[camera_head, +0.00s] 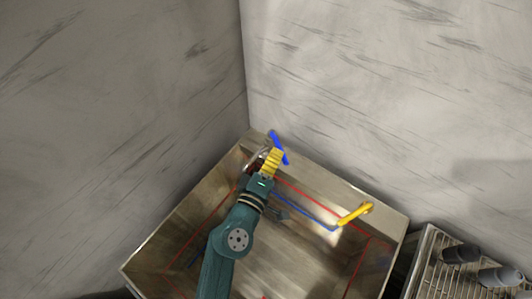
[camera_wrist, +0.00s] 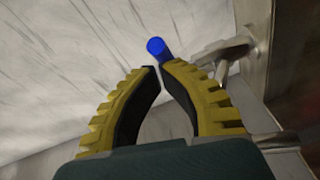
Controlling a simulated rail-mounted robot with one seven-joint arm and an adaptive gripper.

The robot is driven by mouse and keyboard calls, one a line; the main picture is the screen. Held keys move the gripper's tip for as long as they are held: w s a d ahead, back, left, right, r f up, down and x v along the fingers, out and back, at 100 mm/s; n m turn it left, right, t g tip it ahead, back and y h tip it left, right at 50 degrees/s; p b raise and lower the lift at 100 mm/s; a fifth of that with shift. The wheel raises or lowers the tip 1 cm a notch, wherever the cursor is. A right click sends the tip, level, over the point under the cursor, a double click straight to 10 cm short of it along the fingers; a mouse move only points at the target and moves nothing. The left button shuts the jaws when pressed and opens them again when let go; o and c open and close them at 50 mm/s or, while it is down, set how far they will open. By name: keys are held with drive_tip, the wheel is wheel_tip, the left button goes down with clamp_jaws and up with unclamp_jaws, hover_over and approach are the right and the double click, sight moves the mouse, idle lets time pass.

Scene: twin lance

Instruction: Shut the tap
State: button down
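A blue bar-like handle (camera_head: 279,147) sits at the back corner of the wooden-looking basin, by the walls. Its rounded blue end (camera_wrist: 157,47) shows just beyond my fingertips in the wrist view. A silver metal fitting (camera_wrist: 232,48), apparently the tap, is right of it; a curved silver part (camera_head: 256,160) shows in the head view. My gripper (camera_head: 271,160) has yellow ribbed fingers with dark inner pads. In the wrist view my gripper (camera_wrist: 158,68) has its tips almost together with nothing visible between them. Contact with the blue handle cannot be told.
A yellow handle-like piece (camera_head: 354,214) stands at the basin's back right side. The basin (camera_head: 390,215) has red and blue lines inside. A wire rack (camera_head: 424,265) with grey bottle-like items (camera_head: 460,253) stands at right. Walls close off the back and left.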

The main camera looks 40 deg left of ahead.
drive_tip(key=shift+w+d+p, duration=0.15)
drive_tip(key=shift+w+d, duration=0.25)
drive_tip(key=shift+w, duration=0.25)
drive_tip(key=shift+w+d+p, duration=0.15)
drive_tip(key=shift+w+d, duration=0.25)
drive_tip(key=shift+w, duration=0.2)
drive_tip(key=shift+w+d, duration=0.15)
drive_tip(key=shift+w, duration=0.4)
drive_tip(key=shift+w+d, duration=0.15)
drive_tip(key=shift+w, duration=0.35)
